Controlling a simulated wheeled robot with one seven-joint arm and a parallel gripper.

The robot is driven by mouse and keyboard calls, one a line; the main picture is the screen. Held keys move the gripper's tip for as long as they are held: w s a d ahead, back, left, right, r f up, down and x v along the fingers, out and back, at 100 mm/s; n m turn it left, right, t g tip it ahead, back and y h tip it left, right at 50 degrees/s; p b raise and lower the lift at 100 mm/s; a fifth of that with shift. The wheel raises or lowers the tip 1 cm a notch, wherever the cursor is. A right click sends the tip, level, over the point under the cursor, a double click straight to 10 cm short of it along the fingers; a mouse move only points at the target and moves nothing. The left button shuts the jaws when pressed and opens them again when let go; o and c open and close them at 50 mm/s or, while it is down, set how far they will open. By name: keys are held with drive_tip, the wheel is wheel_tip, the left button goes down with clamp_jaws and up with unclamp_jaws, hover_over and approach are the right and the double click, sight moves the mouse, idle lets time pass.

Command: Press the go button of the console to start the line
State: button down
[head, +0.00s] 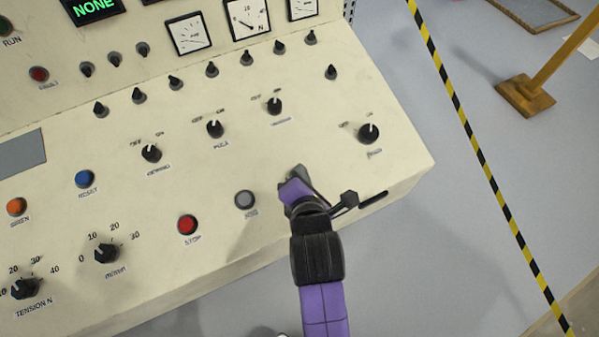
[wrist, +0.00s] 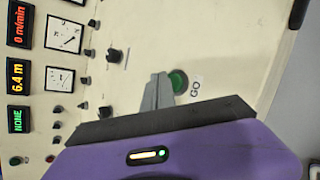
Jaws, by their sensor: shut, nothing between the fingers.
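The green go button (wrist: 178,81), labelled GO, shows in the wrist view right beside my fingertips. In the head view my gripper and arm hide it. The console (head: 215,180) is a cream sloping panel. My gripper (head: 297,173) is at the panel's front right, right of the grey jog button (head: 245,200). In the wrist view its grey fingers (wrist: 159,84) are together and empty, with tips just left of the button. I cannot tell whether they touch the button or the panel.
A red stop button (head: 187,224), a blue reset button (head: 85,178) and an orange siren button (head: 16,206) lie left. Several black knobs stand behind, including one (head: 369,133) at the right. A display (head: 95,8) reads NONE. Yellow-black floor tape (head: 470,135) runs right of the console.

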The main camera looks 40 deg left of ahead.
drive_tip(key=shift+f, duration=0.25)
drive_tip(key=shift+a+f+b, duration=0.15)
drive_tip(key=shift+f+b, duration=0.15)
drive_tip(key=shift+f, duration=0.2)
idle(0.7)
drive_tip(key=shift+r, duration=0.1)
drive_tip(key=shift+d+r+p, duration=0.2)
drive_tip(key=shift+r+p, duration=0.6)
drive_tip(key=shift+p, duration=0.15)
drive_tip(key=r+p, duration=0.3)
drive_tip(key=d+r+p, duration=0.1)
drive_tip(key=r, duration=0.1)
drive_tip(key=shift+s+p, duration=0.25)
drive_tip(key=shift+p, duration=0.15)
idle(0.7)
